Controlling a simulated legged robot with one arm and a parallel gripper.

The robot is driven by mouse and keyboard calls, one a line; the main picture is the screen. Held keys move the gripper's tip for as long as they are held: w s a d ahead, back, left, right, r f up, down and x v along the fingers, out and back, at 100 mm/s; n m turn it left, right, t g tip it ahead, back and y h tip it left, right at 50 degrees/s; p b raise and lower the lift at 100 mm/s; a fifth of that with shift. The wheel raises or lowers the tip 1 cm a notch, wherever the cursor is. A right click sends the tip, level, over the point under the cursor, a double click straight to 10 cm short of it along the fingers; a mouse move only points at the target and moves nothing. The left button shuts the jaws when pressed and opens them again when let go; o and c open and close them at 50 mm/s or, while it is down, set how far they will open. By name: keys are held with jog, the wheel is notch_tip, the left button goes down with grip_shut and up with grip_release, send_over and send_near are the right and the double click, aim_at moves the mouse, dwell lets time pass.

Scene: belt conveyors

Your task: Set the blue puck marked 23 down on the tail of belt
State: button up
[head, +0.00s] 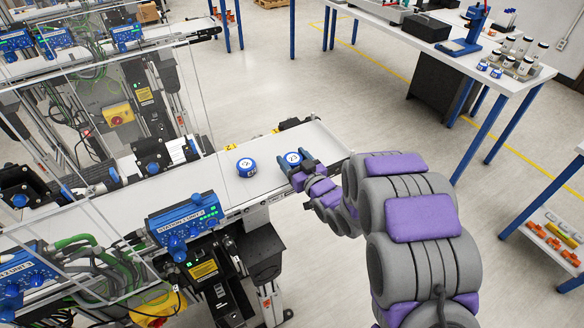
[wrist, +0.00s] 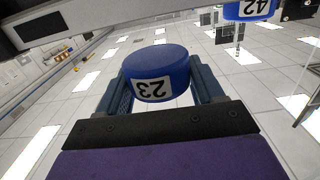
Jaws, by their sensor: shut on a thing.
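The blue puck marked 23 (wrist: 156,82) sits between the two fingers of my gripper (wrist: 165,92) in the wrist view, with its white label facing the camera. I cannot tell whether the puck touches the belt. A second blue puck (head: 246,168) stands upright on the belt to the left; its label reads 42 in the wrist view (wrist: 250,9).
A blue Station 1 Unit 7 box (head: 186,222) stands along the belt's near side. Clear guard panels and machinery fill the left. A white bench (head: 445,48) with bottles and more pucks stands at upper right. Floor beyond the belt end is open.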

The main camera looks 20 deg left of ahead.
aim_at(293, 166)
notch_tip(293, 166, down, 3)
jog(key=shift+d+r, duration=0.1)
jog(key=shift+r, duration=0.05)
jog(key=shift+f, duration=0.25)
jog(key=shift+a, duration=0.5)
jog(key=o, duration=0.7)
jog(key=shift+a, duration=0.15)
jog(key=o, duration=0.4)
jog(key=shift+d, duration=0.4)
jog(key=shift+c, duration=0.2)
jog(key=shift+d+r, duration=0.1)
jog(key=shift+d, duration=0.05)
jog(key=shift+s+d, duration=0.25)
jog(key=shift+s, duration=0.2)
jog(key=p+v, duration=0.5)
jog(key=v, duration=0.5)
jog(key=shift+s, duration=0.2)
jog(key=shift+d, duration=0.25)
